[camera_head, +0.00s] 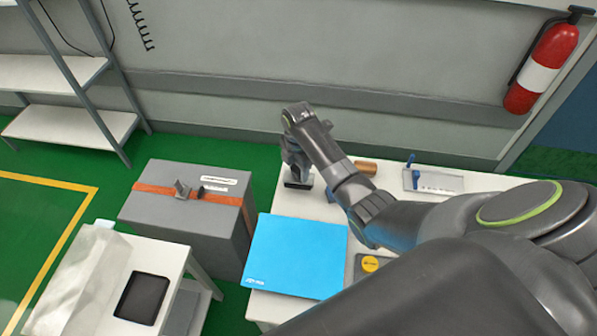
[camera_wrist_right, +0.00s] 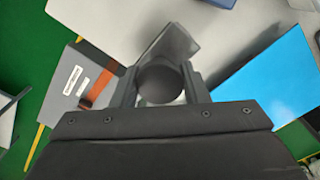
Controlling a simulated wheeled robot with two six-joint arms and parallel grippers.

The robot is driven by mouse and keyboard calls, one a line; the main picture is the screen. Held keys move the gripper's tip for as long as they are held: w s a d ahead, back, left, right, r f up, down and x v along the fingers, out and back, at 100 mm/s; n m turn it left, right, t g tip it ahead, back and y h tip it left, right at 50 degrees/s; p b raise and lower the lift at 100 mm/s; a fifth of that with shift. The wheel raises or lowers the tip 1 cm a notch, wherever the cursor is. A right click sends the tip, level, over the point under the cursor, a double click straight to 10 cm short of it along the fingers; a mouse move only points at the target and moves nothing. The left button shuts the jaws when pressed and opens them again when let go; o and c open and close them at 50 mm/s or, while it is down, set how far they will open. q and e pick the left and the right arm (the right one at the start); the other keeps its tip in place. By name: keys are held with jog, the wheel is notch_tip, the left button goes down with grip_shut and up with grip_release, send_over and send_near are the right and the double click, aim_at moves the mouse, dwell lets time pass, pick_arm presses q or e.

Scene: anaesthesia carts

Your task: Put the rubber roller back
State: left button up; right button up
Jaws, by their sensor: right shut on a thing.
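My right gripper (camera_head: 298,180) is above the back left part of the white table (camera_head: 290,205). In the right wrist view its two fingers (camera_wrist_right: 160,76) are closed on the sides of a dark round-ended thing, which looks like the rubber roller (camera_wrist_right: 160,84). A grey plate-like shape shows just behind it; I cannot tell whether the two touch. In the head view the roller cannot be made out clearly at the gripper. A small blue thing (camera_head: 331,194) shows beside the gripper, partly hidden by my arm. My left gripper is out of view.
A blue mat (camera_head: 295,255) lies at the table's front left. A copper cylinder (camera_head: 366,167) and a grey tray (camera_head: 450,181) with a blue-handled piece lie behind my arm. A strapped grey case (camera_head: 185,220) stands left of the table. My right arm hides much of the table.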

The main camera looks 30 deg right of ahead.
jog(key=shift+f, duration=1.05)
jog(key=o, duration=0.9)
jog(key=shift+f, duration=0.1)
